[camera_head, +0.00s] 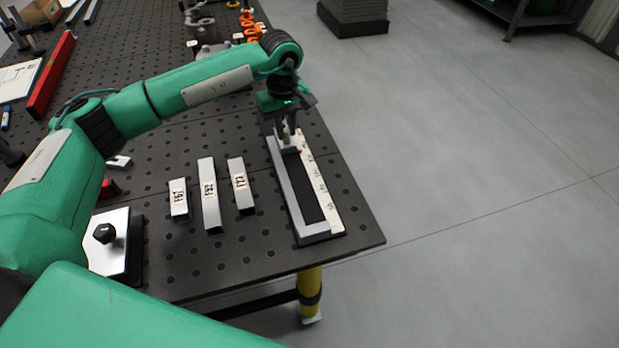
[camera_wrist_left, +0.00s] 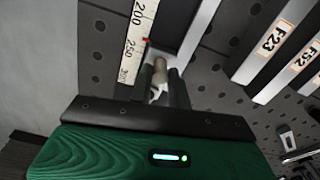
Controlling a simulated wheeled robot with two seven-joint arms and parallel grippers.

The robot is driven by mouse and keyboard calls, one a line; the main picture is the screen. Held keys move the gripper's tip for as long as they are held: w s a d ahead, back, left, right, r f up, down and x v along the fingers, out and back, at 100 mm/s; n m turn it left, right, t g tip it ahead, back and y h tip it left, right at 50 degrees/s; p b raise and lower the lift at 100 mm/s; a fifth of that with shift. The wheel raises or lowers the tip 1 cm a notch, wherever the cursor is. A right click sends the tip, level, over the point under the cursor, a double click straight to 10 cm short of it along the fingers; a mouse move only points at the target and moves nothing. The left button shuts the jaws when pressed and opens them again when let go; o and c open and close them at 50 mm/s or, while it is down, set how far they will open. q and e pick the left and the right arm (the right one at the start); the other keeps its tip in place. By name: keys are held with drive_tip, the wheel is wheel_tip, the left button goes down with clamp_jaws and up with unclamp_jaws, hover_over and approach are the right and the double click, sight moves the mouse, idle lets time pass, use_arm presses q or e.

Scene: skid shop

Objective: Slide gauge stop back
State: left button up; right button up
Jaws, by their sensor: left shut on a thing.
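The length gauge (camera_head: 302,225) lies near the table's right edge, a long tray with a pale rail and a white printed scale (camera_head: 322,190). Its scale also shows in the left wrist view (camera_wrist_left: 138,35), with 200 and 250 readable. My left gripper (camera_head: 287,138) reaches down over the gauge's far end. In the left wrist view my left gripper (camera_wrist_left: 162,82) is shut on the pale knob of the gauge stop (camera_wrist_left: 160,66), between its two dark fingers. A small red mark shows beside the scale there. The stop's lower part is mostly hidden. My right gripper is not in view.
Several labelled metal tubes, one being the middle tube (camera_head: 209,195), lie left of the gauge on the perforated table (camera_head: 255,255). A white plate with a black knob (camera_head: 105,233) is at the near left. A red level (camera_head: 50,75) lies farther back. Open floor is at right.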

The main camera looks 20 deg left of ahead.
use_arm(q)
drive_tip(key=shift+w+a+f, duration=0.1)
drive_tip(key=shift+w+a, duration=0.05)
drive_tip(key=shift+o, duration=0.2)
drive_tip(key=shift+w+a+f+b, duration=0.25)
drive_tip(key=shift+w+a+b, duration=0.5)
drive_tip(key=shift+w+a, duration=0.15)
drive_tip(key=o, duration=0.5)
drive_tip(key=shift+a, duration=0.2)
drive_tip(key=shift+c, duration=0.2)
drive_tip(key=o, duration=0.5)
drive_tip(key=shift+s+a+r, duration=0.1)
drive_tip(key=shift+s+a, duration=0.2)
drive_tip(key=shift+c, duration=0.2)
drive_tip(key=shift+d, duration=0.15)
drive_tip(key=shift+o, duration=1.2)
drive_tip(key=shift+w, duration=0.1)
drive_tip(key=shift+d, duration=0.1)
drive_tip(key=shift+r, duration=0.1)
drive_tip(key=shift+w+d+r+p, duration=0.1)
drive_tip(key=shift+d+r+p, duration=0.1)
drive_tip(key=shift+r, duration=0.5)
drive_tip(key=shift+d+r+p, duration=0.1)
drive_tip(key=shift+r+p, duration=0.1)
drive_tip(key=shift+r, duration=0.5)
